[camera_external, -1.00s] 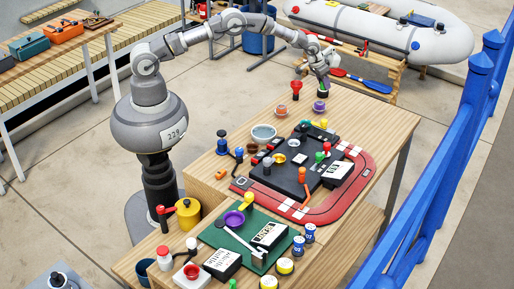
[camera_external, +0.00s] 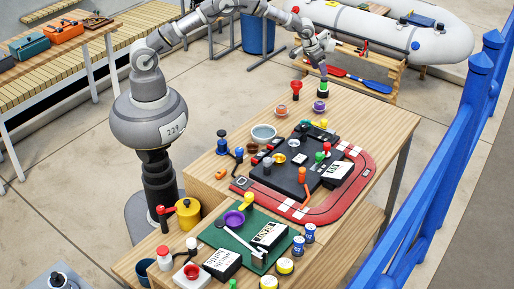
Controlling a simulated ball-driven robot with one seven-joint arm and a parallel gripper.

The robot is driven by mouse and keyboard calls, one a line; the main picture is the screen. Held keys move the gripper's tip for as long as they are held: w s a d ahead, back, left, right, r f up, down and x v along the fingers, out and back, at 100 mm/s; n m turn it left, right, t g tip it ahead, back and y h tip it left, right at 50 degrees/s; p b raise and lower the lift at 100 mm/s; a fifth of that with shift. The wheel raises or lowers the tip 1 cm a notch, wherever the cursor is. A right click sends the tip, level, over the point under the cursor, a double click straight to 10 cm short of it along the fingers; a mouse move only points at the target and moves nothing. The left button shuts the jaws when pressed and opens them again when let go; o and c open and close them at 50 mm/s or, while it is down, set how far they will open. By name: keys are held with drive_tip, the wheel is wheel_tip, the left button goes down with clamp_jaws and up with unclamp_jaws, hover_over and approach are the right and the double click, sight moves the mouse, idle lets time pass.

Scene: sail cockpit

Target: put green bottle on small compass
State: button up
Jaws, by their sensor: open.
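A small item with a green upper part and a dark lower part (camera_external: 323,91) stands at the far end of the wooden table; it may be the green bottle, but it is too small to be sure. My gripper (camera_external: 322,79) is open, pointing down right above it. I cannot tell whether the fingers touch or surround it. I cannot pick out the small compass for certain among the small round items.
A dark board with several small items lies on a red mat (camera_external: 350,189). A red item (camera_external: 296,86) and a purple item (camera_external: 320,107) stand near my gripper. The table's far right corner is clear.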

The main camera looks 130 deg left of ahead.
drive_tip(key=v, duration=0.3)
drive_tip(key=shift+d+r, duration=0.1)
drive_tip(key=shift+r, duration=0.05)
drive_tip(key=w+d+r+m+t, duration=0.1)
drive_tip(key=w+d+r, duration=0.25)
drive_tip(key=r, duration=0.25)
drive_tip(key=w+d+r+m+t+y, duration=0.1)
drive_tip(key=w+d+r, duration=0.2)
drive_tip(key=d+r, duration=0.3)
drive_tip(key=w+d+r+m+t, duration=0.1)
drive_tip(key=w+d+r, duration=0.25)
drive_tip(key=r, duration=0.35)
drive_tip(key=w+d+r+m+t, duration=0.2)
drive_tip(key=d+r+m+t, duration=0.15)
drive_tip(key=d+r, duration=1.1)
drive_tip(key=s+d+r+m+t+h, duration=0.2)
drive_tip(key=s+d+r, duration=0.6)
drive_tip(key=d+r, duration=0.4)
drive_tip(key=s+d+r+m+t+h, duration=0.2)
drive_tip(key=s+d+r+m+t, duration=0.2)
drive_tip(key=s+d+r, duration=0.4)
drive_tip(key=d+r+t, duration=0.1)
drive_tip(key=d+r, duration=0.3)
drive_tip(key=d, duration=0.1)
drive_tip(key=shift+d+r+h, duration=0.2)
drive_tip(key=shift+r+h, duration=0.1)
drive_tip(key=shift+h, duration=0.1)
